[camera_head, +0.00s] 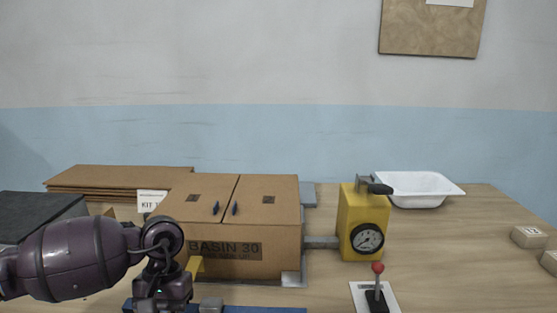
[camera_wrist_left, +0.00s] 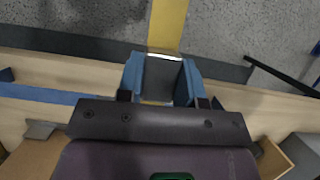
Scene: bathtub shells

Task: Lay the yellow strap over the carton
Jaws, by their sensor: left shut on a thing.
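The brown carton (camera_head: 230,225), marked BASIN 30, stands closed on the bench, with two dark blue tabs on its top. My left gripper (camera_head: 165,305) is at the bench's front, before the carton's left front corner. In the left wrist view its blue fingers (camera_wrist_left: 162,72) are shut on the yellow strap (camera_wrist_left: 169,22). The strap runs away from the fingers past the bench edge, over the grey floor. My right gripper is not in view.
A yellow gauge unit (camera_head: 352,222) stands right of the carton, with a grey bar reaching towards it. A red-knobbed lever (camera_head: 377,288) stands in front. A white basin (camera_head: 416,188) is behind. Flat cardboard (camera_head: 120,178) lies at back left. The right bench is mostly clear.

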